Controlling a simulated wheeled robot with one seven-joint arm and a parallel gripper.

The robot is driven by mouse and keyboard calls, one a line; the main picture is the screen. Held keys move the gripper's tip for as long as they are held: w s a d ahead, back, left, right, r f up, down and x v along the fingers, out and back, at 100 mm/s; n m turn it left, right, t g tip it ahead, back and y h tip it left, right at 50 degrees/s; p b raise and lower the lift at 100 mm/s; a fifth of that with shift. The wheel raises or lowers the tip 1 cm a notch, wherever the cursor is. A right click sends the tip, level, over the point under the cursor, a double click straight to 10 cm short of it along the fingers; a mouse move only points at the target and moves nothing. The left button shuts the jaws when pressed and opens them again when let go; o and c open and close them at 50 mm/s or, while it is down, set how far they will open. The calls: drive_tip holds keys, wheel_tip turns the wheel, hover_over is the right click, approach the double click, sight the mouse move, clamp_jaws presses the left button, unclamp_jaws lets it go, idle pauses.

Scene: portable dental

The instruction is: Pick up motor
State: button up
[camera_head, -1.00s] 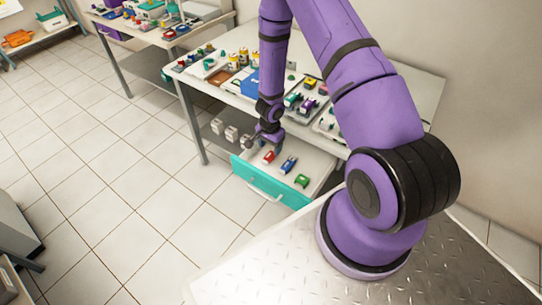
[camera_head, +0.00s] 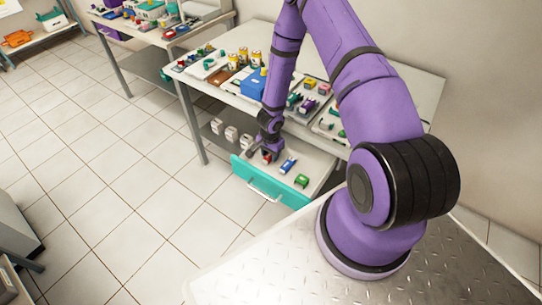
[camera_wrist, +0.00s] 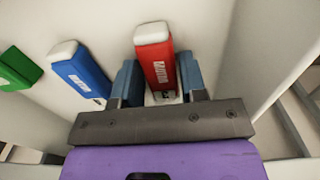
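A red block-like piece (camera_wrist: 155,60) with a pale end and a white label lies in the open drawer; I take it as the motor. In the wrist view my gripper (camera_wrist: 160,85) has one blue-grey finger on each side of it. The fingers look open around it, with a narrow gap at the left; contact at the right is hard to tell. In the head view my gripper (camera_head: 269,154) is down at the drawer and partly hides the red piece. A blue piece (camera_wrist: 80,73) and a green piece (camera_wrist: 18,69) of like shape lie to its left in the wrist view.
The drawer (camera_head: 262,189) has a teal front and pale walls; one wall stands close at the right in the wrist view. Above it, the table (camera_head: 425,90) holds trays, batteries and a blue box (camera_head: 252,84). White blocks (camera_head: 231,134) stand on a lower shelf.

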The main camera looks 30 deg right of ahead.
drive_tip(key=c, duration=0.5)
drive_tip(key=shift+r, duration=0.1)
